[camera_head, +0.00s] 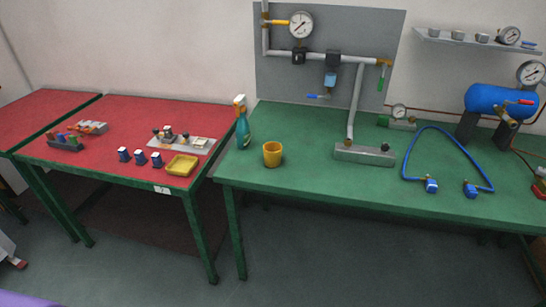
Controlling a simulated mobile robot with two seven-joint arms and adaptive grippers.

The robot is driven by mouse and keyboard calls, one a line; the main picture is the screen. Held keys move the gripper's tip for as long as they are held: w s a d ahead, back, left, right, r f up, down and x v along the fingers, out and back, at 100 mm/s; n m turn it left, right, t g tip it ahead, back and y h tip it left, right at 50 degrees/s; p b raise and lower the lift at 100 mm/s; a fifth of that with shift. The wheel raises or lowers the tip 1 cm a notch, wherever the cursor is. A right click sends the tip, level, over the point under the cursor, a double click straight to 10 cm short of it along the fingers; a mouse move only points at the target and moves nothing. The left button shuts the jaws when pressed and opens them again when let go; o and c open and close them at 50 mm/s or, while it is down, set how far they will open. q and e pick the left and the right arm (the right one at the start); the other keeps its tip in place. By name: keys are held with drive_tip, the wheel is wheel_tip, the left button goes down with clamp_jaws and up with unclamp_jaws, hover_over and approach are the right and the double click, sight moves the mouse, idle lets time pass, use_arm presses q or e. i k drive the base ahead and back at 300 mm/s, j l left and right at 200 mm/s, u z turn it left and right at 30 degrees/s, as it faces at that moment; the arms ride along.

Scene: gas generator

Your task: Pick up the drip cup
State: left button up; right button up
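The drip cup appears to be the yellow-orange cup (272,154), standing upright on the green table (310,182) near its front left corner. Its open top faces up, and nothing covers it. A teal spray bottle (242,128) stands just behind it and to the left, apart from it. I see no gripper at the cup, and neither gripper can be made out in this view.
A grey pipe panel with a gauge (301,25) rises behind; its pipe reaches a metal block (364,154) right of the cup. A blue hose (452,134) lies farther right. The red table (110,165) holds a yellow tray (182,165) and small parts.

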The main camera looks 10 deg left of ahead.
sight(272, 150)
drive_tip(key=i, duration=0.6)
drive_tip(key=i+l+u, duration=0.15)
drive_tip(key=i, duration=0.4)
